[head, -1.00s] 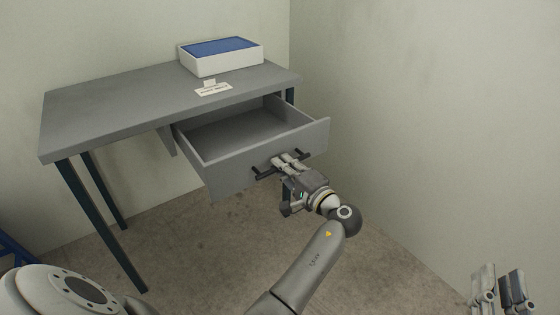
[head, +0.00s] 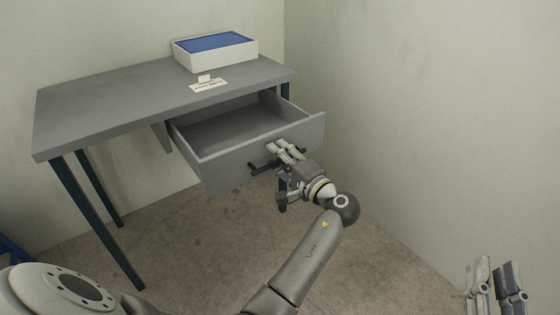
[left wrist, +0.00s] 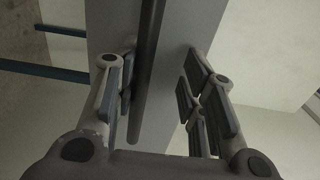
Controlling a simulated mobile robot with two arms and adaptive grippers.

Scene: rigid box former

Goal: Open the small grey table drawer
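The small grey drawer (head: 240,158) stands pulled well out from under the right part of the grey table (head: 120,105), and its empty inside shows. Its dark bar handle (head: 256,168) is on the front panel. My left gripper (head: 284,151) is at the handle in the head view. In the left wrist view its fingers (left wrist: 158,95) are spread apart, with the handle bar (left wrist: 148,60) between them and a gap on each side. My right gripper (head: 495,282) is at the lower right of the head view, fingers apart and empty, far from the drawer.
A white box with a blue top (head: 215,50) stands on the table's back right, with a small white label card (head: 208,85) before it. A wall (head: 420,110) rises on the right. Dark table legs (head: 100,225) stand at the left. The floor before the drawer is clear.

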